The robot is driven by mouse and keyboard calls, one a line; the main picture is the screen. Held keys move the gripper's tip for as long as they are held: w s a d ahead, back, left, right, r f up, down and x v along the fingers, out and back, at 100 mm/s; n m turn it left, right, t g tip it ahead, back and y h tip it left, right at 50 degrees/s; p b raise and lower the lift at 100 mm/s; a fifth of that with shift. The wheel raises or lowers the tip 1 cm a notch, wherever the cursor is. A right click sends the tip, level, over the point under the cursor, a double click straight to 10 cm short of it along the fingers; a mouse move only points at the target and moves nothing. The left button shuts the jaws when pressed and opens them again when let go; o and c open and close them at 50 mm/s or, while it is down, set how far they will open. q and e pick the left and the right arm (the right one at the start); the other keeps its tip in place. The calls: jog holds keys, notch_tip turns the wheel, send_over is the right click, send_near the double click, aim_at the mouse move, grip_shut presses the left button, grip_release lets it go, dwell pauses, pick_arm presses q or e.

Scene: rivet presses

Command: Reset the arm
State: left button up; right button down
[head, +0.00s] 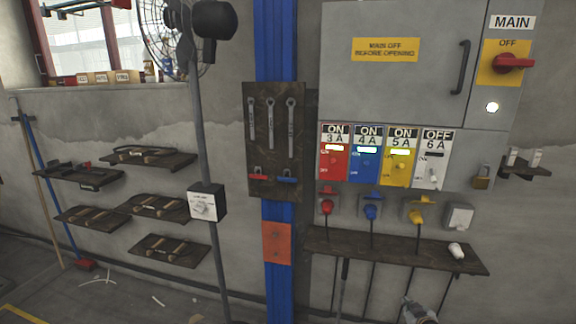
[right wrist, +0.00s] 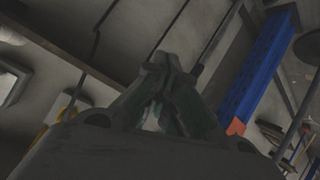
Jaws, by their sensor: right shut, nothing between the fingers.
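My right gripper (head: 409,303) shows at the bottom edge of the head view, low in front of the wall and below the dark shelf. In the right wrist view its fingers (right wrist: 158,62) are together, with nothing seen between them. The wall and hanging cables are behind them. My left gripper is in neither view.
A grey electrical cabinet (head: 395,60) has a red main switch (head: 513,63) and several coloured breakers. Plugs hang above a dark shelf (head: 340,244). A blue post (head: 278,225) carries a tool board (head: 261,100). Small shelves (head: 170,250) line the left wall.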

jog(key=s+a+f+g, duration=0.2)
jog(key=s+f+g, duration=0.1)
jog(key=s+f, duration=0.95)
jog(key=s+a+f+g, duration=0.25)
jog(key=s+f, duration=0.65)
jog(key=f, duration=0.7)
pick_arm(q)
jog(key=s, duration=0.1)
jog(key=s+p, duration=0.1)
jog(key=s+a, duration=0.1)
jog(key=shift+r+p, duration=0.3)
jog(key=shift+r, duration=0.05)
pick_arm(e)
jog(key=s+a+f+g, duration=0.1)
jog(key=s+f, duration=0.4)
jog(key=s, duration=0.6)
jog(key=s+a+f+g, duration=0.2)
jog(key=s+f, duration=0.3)
jog(key=s, duration=0.7)
jog(key=s+a+f+g, duration=0.2)
jog(key=s+f, duration=0.3)
jog(key=s, duration=0.6)
jog(key=shift+s+a+y, duration=0.3)
jog(key=shift+a, duration=0.1)
jog(key=shift+s, duration=0.1)
